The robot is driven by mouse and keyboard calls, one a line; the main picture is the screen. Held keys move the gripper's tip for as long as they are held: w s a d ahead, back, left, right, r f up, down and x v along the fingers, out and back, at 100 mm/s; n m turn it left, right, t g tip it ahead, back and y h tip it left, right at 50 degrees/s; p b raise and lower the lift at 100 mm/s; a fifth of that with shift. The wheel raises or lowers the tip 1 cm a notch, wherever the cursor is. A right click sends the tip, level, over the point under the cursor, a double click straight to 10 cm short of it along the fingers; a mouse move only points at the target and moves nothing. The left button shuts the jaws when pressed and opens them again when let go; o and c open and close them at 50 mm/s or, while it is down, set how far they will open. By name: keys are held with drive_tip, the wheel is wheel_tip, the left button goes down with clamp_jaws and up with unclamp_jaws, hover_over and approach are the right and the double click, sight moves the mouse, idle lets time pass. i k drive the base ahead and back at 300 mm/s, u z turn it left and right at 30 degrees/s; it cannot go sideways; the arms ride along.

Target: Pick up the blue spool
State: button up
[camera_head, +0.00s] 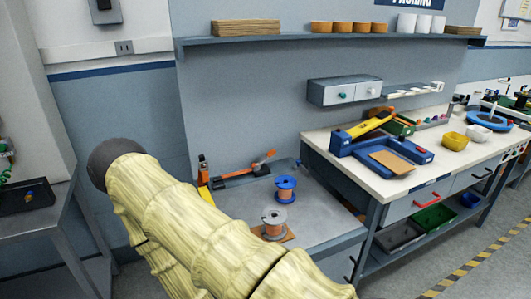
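The blue spool (286,184) stands upright on the grey low bench (325,229) in the middle of the view. It has blue flanges and an orange-copper winding. A grey spool (274,216) stands closer, in front and slightly left of the blue one, on a brown square board. My pale, wood-patterned arm crosses the lower left foreground and hides the near left part of the bench. My gripper is not in view.
An orange-and-black tool (245,172) lies behind the spools, left of the blue one. The bench is bare right of the spools. A white-topped workbench (365,178) with a blue tray (401,150) stands to the right. A shelf (300,38) runs above on the wall.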

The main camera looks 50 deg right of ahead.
sight(284, 195)
drive_tip(key=i, duration=0.25)
drive_tip(key=z, duration=0.85)
